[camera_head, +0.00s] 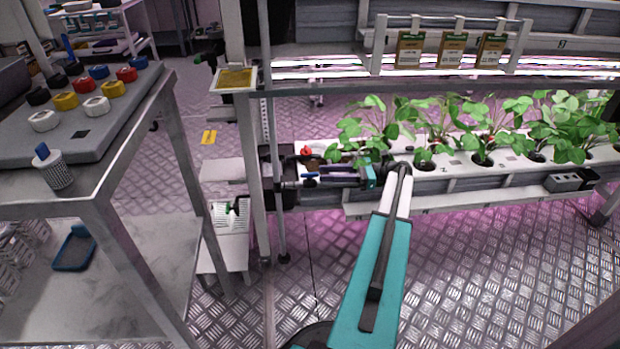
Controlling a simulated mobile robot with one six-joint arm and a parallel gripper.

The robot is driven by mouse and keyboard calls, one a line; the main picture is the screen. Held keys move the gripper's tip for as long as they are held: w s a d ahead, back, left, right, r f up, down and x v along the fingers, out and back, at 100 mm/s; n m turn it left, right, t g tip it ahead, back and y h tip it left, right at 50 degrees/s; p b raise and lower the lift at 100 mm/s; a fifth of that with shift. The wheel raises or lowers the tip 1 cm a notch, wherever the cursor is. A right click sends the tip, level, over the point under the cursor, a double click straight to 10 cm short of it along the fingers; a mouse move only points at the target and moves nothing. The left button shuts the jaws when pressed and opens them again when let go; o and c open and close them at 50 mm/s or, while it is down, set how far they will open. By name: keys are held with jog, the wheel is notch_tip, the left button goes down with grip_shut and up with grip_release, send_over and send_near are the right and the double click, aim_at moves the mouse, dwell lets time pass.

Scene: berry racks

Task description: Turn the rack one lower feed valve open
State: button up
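The lower feed valve is at the left end of the white lower grow channel. Its small blue handle (310,177) shows beside dark pipe fittings, just left of my gripper. My gripper (322,177) points left from the teal wrist, with its dark fingers close to the blue handle. It is too small and dark to tell whether the fingers touch the handle or how far apart they are. The handle's exact angle is also hard to make out.
A red knob (305,151) sits just above the blue handle. Strawberry plants (485,140) fill the lower channel (455,172). A rack post (251,165) stands left of the valve. A metal cart (130,165) with coloured caps stands at the left. Floor shows between cart and rack.

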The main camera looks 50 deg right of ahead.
aim_at(310, 173)
jog(key=shift+b+x, duration=1.1)
jog(key=shift+x, duration=2.2)
jog(key=shift+c, duration=0.5)
